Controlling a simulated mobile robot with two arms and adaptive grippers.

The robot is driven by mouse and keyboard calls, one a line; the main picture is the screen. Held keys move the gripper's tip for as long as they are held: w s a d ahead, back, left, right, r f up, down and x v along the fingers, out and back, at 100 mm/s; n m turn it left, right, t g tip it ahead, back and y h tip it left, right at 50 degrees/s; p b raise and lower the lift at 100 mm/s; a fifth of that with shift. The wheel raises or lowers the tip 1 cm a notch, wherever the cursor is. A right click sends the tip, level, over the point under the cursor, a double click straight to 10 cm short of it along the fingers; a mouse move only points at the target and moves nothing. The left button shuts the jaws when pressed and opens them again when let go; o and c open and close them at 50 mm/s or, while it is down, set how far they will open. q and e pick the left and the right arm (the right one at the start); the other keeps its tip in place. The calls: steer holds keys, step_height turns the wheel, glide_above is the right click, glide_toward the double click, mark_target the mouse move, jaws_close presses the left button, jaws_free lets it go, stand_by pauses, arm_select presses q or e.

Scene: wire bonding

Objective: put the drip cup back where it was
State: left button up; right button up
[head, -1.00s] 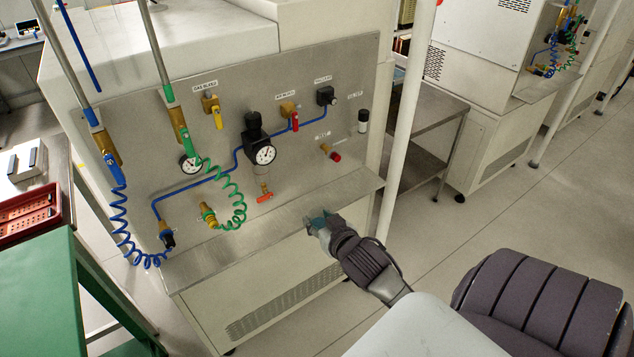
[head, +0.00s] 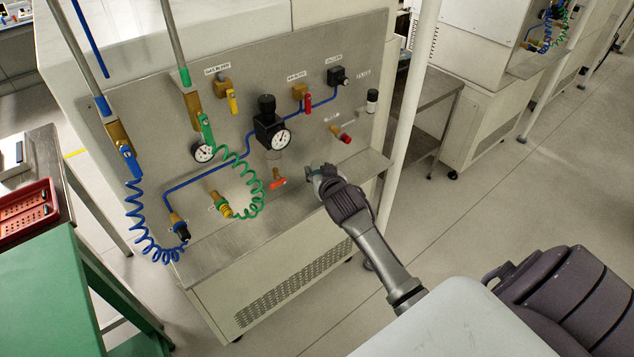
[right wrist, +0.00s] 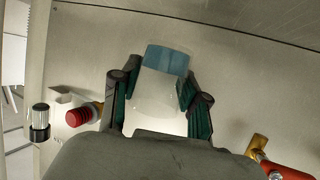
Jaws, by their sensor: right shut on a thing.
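My right gripper (head: 314,178) is over the steel ledge (head: 235,222) in front of the panel, right of the red-handled drain valve (head: 278,183). In the right wrist view, its two fingers (right wrist: 158,88) are closed around the drip cup (right wrist: 157,108). The cup has a pale, translucent body and a blue band (right wrist: 166,60) at one end. In the head view the gripper mostly hides the cup. I cannot tell whether the cup touches the ledge. My left gripper is not in view.
The panel (head: 235,118) carries a black regulator with a gauge (head: 281,138), a red knob (head: 345,139) and coiled blue (head: 150,247) and green hoses (head: 258,190). A white post (head: 404,125) stands to the right. The ledge near the gripper is mostly clear.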

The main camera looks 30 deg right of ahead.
steer(key=shift+w+a+f, duration=0.3)
steer(key=shift+f, duration=0.25)
step_height(320, 180, down, 2)
steer(key=shift+f, duration=0.6)
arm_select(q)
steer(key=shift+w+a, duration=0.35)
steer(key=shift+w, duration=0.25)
arm_select(e)
steer(key=shift+f, duration=0.15)
steer(key=o, duration=0.8)
steer(key=shift+o, duration=0.2)
